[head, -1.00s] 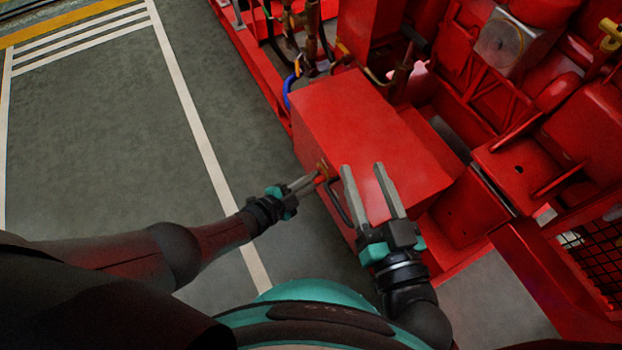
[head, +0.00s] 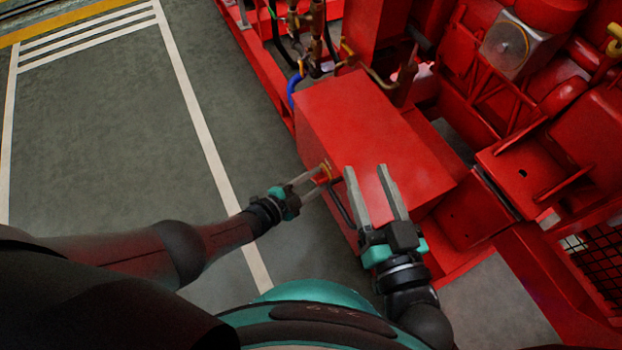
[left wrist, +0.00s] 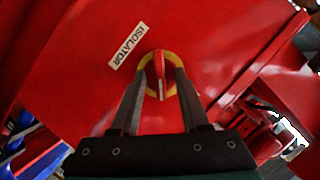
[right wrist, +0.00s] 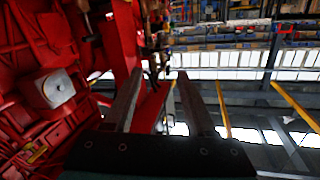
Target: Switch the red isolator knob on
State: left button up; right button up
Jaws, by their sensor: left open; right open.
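The red isolator knob (left wrist: 160,70) sits on a yellow ring on the side of a red box, beside a white label reading ISOLATOR (left wrist: 127,46) in the left wrist view. My left gripper (left wrist: 161,78) is open, with one fingertip on each side of the knob. I cannot tell whether the fingers touch it. In the head view my left gripper (head: 318,176) reaches the box side, where the yellow ring (head: 326,171) shows. My right gripper (head: 366,168) is open and empty, seen over the top of the red box. It also shows in the right wrist view (right wrist: 158,78).
The red box (head: 350,105) stands at the near end of the red pumpset frame. Hoses and brass fittings (head: 312,45) rise behind it. A dark bent handle (head: 339,203) is on its near side. Clear grey floor (head: 110,140) lies left.

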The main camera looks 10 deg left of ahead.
pick_arm(q)
jog(key=shift+s+a, duration=0.1)
jog(key=shift+p+v, duration=0.5)
jog(key=shift+v, duration=0.25)
jog(key=shift+p+v, duration=0.45)
jog(key=shift+v, duration=0.4)
jog(key=shift+s+a+r+p, duration=0.2)
jog(key=shift+s+a+p, duration=0.1)
jog(key=shift+s+a, duration=0.1)
jog(key=p, duration=0.2)
send_near(315, 181)
jog(key=shift+f+p+v, duration=0.15)
jog(key=shift+p+v, duration=0.35)
jog(key=shift+v, duration=0.8)
jog(key=shift+f+p+v, duration=0.2)
jog(key=shift+p+v, duration=0.3)
jog(key=shift+v, duration=0.75)
pick_arm(e)
jog(key=s+d+f+g+h, duration=0.2)
jog(key=s+d+g+h, duration=0.3)
jog(key=d+g, duration=0.6)
jog(key=shift+f+h, duration=0.2)
jog(key=shift+h, duration=0.1)
pick_arm(q)
jog(key=shift+s, duration=0.1)
